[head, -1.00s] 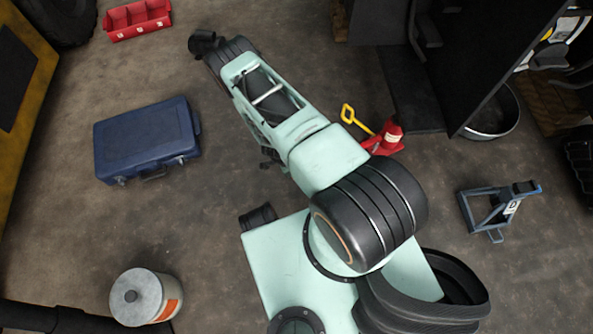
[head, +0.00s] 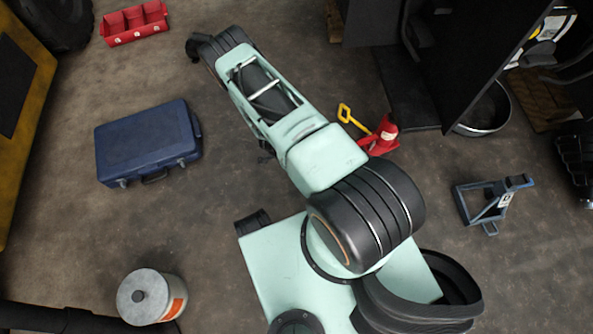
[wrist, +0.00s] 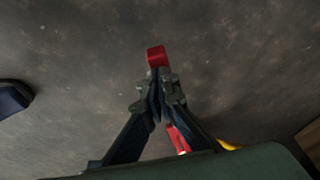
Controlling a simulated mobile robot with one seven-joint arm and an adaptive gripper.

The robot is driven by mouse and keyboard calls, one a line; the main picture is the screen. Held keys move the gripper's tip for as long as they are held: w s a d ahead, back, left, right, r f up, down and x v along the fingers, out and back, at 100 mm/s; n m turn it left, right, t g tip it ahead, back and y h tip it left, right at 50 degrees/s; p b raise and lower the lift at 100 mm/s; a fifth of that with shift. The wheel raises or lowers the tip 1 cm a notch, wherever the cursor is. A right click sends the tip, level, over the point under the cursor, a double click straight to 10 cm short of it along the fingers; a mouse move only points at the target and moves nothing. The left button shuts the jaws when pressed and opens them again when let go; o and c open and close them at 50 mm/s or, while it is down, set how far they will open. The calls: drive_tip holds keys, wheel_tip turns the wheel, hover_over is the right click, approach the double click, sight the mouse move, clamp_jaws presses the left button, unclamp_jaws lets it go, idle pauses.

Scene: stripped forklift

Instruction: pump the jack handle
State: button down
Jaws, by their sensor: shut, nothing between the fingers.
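The red jack (head: 383,134) stands on the floor just right of my pale green arm in the head view, which hides part of it. Its yellow handle (head: 352,118) sticks out toward the upper left. In the wrist view my gripper (wrist: 157,112) is shut and empty, with its fingers together. A red part (wrist: 156,56) shows just beyond the fingertips, and more red (wrist: 178,140) shows behind the right finger. I cannot tell whether the fingers touch the red part. A bit of yellow (wrist: 230,145) shows at lower right. My fingers cannot be made out in the head view.
A blue case (head: 148,143), a red bin (head: 134,23) and a grey can (head: 150,297) stand at the left. A blue-grey stand (head: 490,203) is at the right. A dark panel (head: 480,65) rises behind the jack. The floor between case and arm is clear.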

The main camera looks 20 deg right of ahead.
drive_tip(key=a+r+p, duration=0.2)
drive_tip(key=a+r, duration=0.3)
drive_tip(key=r, duration=0.2)
drive_tip(key=shift+s+a+r, duration=0.2)
drive_tip(key=shift+a, duration=0.1)
drive_tip(key=shift+r, duration=0.1)
idle(1.0)
